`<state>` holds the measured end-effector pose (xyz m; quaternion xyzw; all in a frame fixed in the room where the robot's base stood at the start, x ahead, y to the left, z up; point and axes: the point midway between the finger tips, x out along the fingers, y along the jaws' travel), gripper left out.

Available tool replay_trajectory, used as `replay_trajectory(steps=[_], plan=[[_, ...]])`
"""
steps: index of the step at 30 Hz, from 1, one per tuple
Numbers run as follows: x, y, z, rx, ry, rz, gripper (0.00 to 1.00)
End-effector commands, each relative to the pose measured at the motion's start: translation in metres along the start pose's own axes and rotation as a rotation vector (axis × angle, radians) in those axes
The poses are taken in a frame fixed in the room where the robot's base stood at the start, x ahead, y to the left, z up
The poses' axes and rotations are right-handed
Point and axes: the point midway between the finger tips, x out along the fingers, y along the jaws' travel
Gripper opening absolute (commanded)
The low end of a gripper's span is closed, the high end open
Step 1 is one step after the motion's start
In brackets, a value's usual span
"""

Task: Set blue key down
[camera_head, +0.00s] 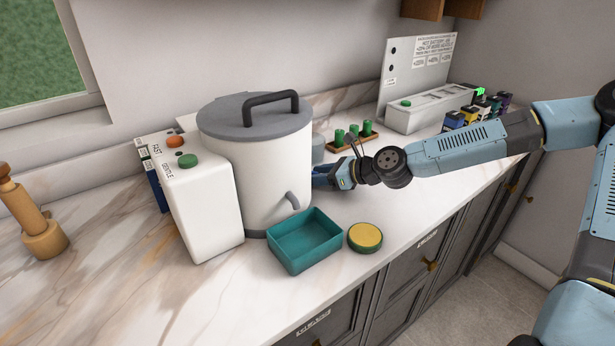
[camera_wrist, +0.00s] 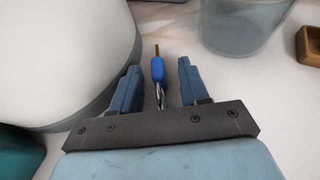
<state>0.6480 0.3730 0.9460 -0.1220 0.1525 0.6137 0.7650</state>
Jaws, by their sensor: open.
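The blue key (camera_wrist: 158,70) shows in the wrist view, with a blue grip, a thin brass-coloured tip and a metal ring at its near end. It lies between the two spread fingers of my gripper (camera_wrist: 156,88), with a gap on each side. It appears to rest on the white counter. In the head view my gripper (camera_head: 322,177) is low over the counter, just right of the white canister (camera_head: 262,165); the key cannot be made out there.
A teal tray (camera_head: 283,266) and a yellow-topped round tin (camera_head: 365,237) stand in front. A clear cup (camera_wrist: 240,25) and a wooden rack (camera_head: 352,140) with green pegs are behind. A white box (camera_head: 205,212) with buttons stands left. The counter right of the tin is clear.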

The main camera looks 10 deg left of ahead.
Motion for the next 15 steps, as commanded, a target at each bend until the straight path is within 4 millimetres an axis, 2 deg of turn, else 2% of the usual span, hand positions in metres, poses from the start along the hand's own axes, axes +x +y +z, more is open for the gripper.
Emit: replay_trajectory(steps=[4, 15], plan=[[-0.0002, -0.0002, 0.0, 0.0, 0.0, 0.0, 0.45], [-0.0003, -0.0002, 0.0, 0.0, 0.0, 0.0, 0.09]])
